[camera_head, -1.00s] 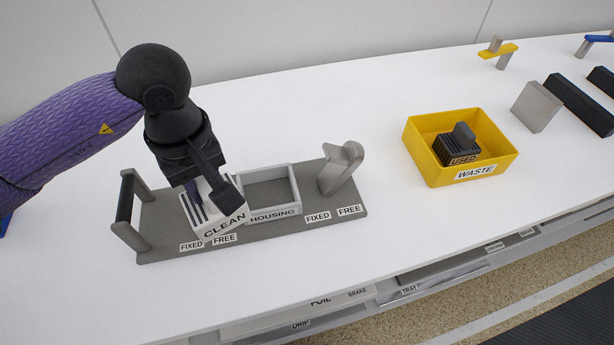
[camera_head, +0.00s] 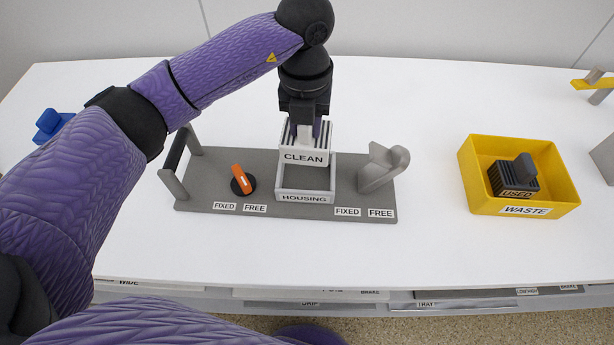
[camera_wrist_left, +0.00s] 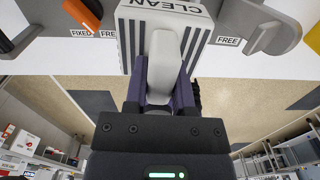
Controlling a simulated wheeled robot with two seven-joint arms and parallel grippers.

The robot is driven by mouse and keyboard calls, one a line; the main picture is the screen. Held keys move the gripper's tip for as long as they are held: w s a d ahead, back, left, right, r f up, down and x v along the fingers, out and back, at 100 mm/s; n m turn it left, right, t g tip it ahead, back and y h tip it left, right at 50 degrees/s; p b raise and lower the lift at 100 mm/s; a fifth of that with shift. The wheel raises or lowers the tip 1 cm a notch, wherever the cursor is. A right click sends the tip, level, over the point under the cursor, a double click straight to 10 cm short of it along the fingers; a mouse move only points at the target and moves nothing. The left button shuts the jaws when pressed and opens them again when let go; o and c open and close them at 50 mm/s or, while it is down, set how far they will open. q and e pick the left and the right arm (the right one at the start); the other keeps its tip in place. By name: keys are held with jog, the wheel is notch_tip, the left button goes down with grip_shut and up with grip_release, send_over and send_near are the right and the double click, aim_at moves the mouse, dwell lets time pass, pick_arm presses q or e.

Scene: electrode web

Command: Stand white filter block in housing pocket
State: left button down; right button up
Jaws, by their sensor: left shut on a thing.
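The white filter block (camera_head: 304,157), marked CLEAN with dark slots on top, is in my left gripper (camera_head: 306,124). It is held upright over the back part of the grey housing pocket (camera_head: 305,196). The front of the pocket shows open and empty below the block; whether the block's underside touches the rim I cannot tell. In the left wrist view my left gripper (camera_wrist_left: 165,85) is shut on the block's light tab, and the block (camera_wrist_left: 128,40) shows behind it. My right gripper is not in view.
The housing sits on a grey base plate (camera_head: 225,194) with an orange-handled knob (camera_head: 242,180) at left, a grey lever (camera_head: 383,167) at right and a black-barred handle (camera_head: 174,160). A yellow WASTE bin (camera_head: 473,190) holds a dark USED block (camera_head: 513,178). Table between is clear.

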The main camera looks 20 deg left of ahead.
pick_arm(q)
jog(key=shift+n, duration=0.4)
notch_tip(320, 180, down, 10)
jog(key=b, duration=0.3)
jog(key=shift+f, duration=0.15)
jog(key=shift+c, duration=2.2)
grip_release()
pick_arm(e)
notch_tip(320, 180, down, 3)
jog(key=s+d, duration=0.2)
pick_arm(q)
notch_tip(320, 180, up, 12)
jog(key=p, duration=0.3)
jog(key=shift+f+p, duration=0.15)
jog(key=shift+p, duration=0.15)
jog(key=shift+r, duration=0.35)
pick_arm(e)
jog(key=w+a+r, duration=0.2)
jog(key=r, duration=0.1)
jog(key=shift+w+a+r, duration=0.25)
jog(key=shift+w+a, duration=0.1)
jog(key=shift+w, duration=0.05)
